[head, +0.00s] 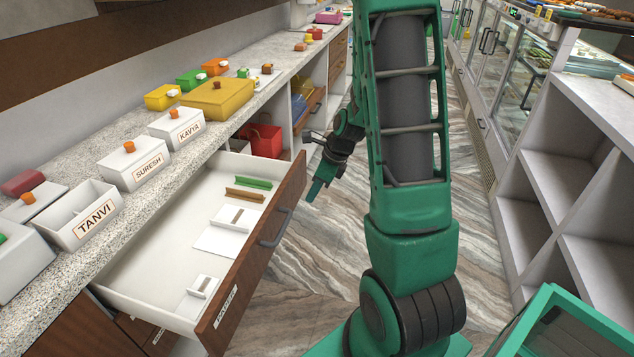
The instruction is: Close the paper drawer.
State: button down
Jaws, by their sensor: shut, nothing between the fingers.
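The open drawer (143,280) juts out from under the counter at the left, with a white inside and a brown wooden front (236,290) that has a grey bar handle (274,229). A small label is on the front's lower corner, too small to read surely. Inside lie a green strip, a brown strip and white flat pieces with small upright parts. My gripper (314,189) is shut and empty, just beyond the far end of the drawer front, over the aisle. I cannot tell whether it touches the front.
The speckled counter (180,198) holds white boxes labelled TANVI (86,214), SURESH (133,163) and KAVYA (176,127), and coloured boxes farther back. A red bin (262,140) sits in an open shelf beyond the drawer. Grey shelving (562,165) and glass cases line the right. The marbled aisle floor is clear.

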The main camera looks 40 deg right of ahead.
jog(key=shift+w+a+r, duration=0.1)
jog(key=shift+w+a, duration=0.5)
jog(key=shift+w, duration=0.25)
jog(key=shift+w+a, duration=0.6)
jog(key=shift+w, duration=0.2)
jog(key=shift+d, duration=0.1)
